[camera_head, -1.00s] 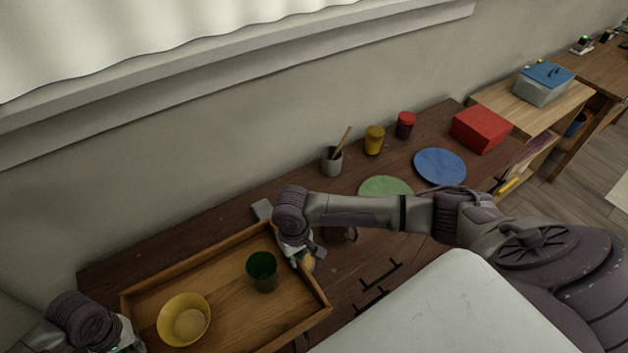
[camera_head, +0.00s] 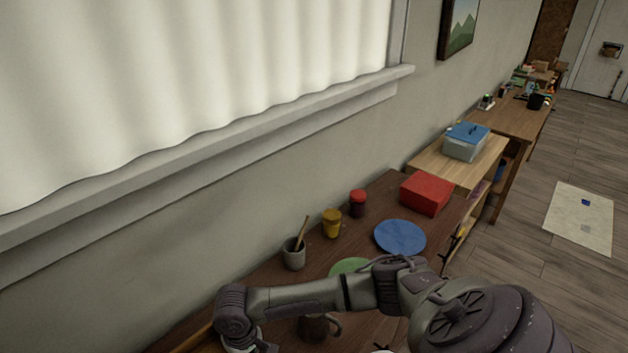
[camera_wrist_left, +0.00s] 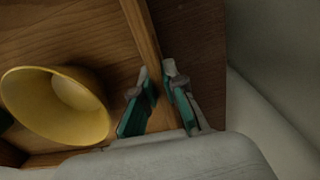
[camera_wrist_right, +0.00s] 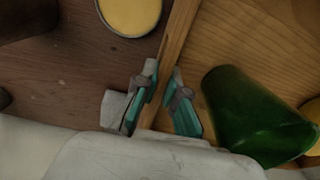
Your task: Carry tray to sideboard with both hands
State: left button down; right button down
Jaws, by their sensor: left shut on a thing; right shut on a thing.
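The wooden tray shows only as a small edge (camera_head: 192,342) at the lower left of the head view. In the left wrist view my left gripper (camera_wrist_left: 156,92) is shut on one tray wall (camera_wrist_left: 142,35). In the right wrist view my right gripper (camera_wrist_right: 160,92) is shut on another wall (camera_wrist_right: 178,38), with a green cup (camera_wrist_right: 245,115) inside the tray close by. I cannot tell whether the tray is lifted. No surface in view is clearly the sideboard.
The dark table holds a grey pot (camera_head: 294,256), a yellow jar (camera_head: 332,223), a red jar (camera_head: 358,204), a blue plate (camera_head: 400,238), a green plate (camera_head: 349,266), a mug (camera_head: 314,328) and a red box (camera_head: 427,192). Open floor (camera_head: 520,230) lies at the right.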

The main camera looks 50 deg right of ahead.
pick_arm(q)
jog(key=shift+w+a+f, duration=0.1)
pick_arm(e)
jog(key=shift+w, duration=0.1)
